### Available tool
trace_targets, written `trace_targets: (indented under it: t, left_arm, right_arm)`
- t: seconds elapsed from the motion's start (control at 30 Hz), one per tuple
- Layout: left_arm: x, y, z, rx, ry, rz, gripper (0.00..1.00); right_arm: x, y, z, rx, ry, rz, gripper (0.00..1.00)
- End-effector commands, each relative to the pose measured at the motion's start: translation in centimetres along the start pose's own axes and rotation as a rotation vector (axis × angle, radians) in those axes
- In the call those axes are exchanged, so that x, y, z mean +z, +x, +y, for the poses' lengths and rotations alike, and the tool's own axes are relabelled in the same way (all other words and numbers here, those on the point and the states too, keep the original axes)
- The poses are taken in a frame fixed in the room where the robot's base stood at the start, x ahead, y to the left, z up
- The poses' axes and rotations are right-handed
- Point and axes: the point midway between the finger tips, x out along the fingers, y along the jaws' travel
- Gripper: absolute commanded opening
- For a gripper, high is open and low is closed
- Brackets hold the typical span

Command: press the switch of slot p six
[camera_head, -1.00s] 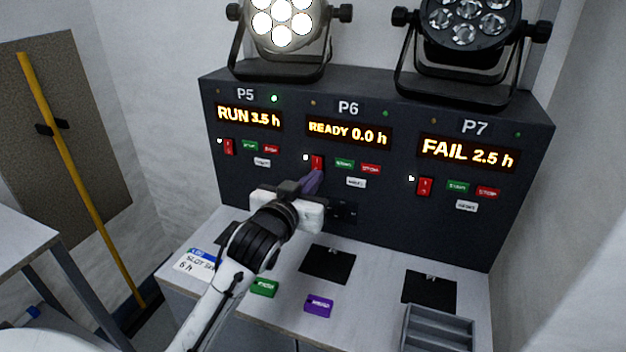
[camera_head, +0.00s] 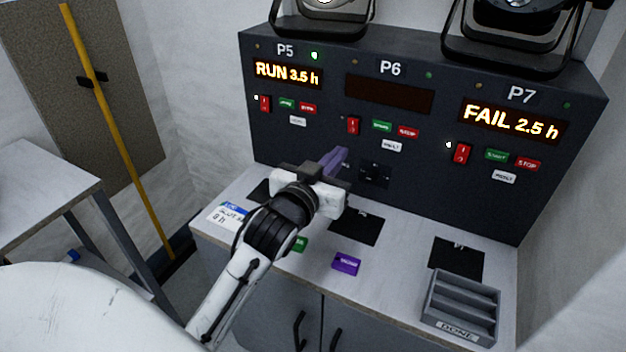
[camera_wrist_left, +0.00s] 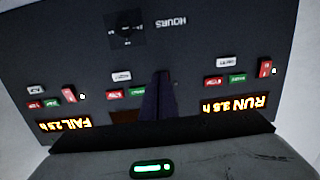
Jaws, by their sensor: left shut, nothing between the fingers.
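The slot P6 section is in the middle of the dark panel, with its display (camera_head: 389,94) blank. Its red switch (camera_head: 353,125) sits below the display, and no white lamp shows lit beside it. My left gripper (camera_head: 338,158) is shut and empty, its purple fingers pointing at the panel, below and apart from the switch. In the left wrist view the shut fingers (camera_wrist_left: 160,97) cover the spot where the P6 switch would be. My right gripper is not in view.
P5 reads RUN 3.5 h (camera_head: 287,73) and P7 reads FAIL 2.5 h (camera_head: 513,121), each with a lit white lamp. On the bench lie a purple block (camera_head: 345,264), a green block (camera_head: 300,244), a white card (camera_head: 228,215) and a grey DONE tray (camera_head: 460,308).

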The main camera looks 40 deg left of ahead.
Motion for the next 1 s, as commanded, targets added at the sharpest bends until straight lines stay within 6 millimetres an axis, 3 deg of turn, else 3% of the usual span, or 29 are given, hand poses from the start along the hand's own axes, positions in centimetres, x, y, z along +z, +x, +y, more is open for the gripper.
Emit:
trace_targets:
  t: [0.03, 0.2, 0.4, 1.0]
  left_arm:
    - [0.7, -1.4, -0.1, -0.001, -0.002, -0.003, 0.00]
    - [1.6, -5.0, -0.1, -0.001, 0.000, -0.003, 0.00]
    - [2.0, -7.6, -0.1, -0.001, 0.000, -0.001, 0.00]
    - [2.1, -8.4, -0.1, -0.001, 0.001, 0.001, 0.00]
  right_arm:
    - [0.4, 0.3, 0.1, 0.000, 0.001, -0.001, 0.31]
    - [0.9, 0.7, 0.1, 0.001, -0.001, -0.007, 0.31]
    - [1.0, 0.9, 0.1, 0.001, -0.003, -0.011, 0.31]
    - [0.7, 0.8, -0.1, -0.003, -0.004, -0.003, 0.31]
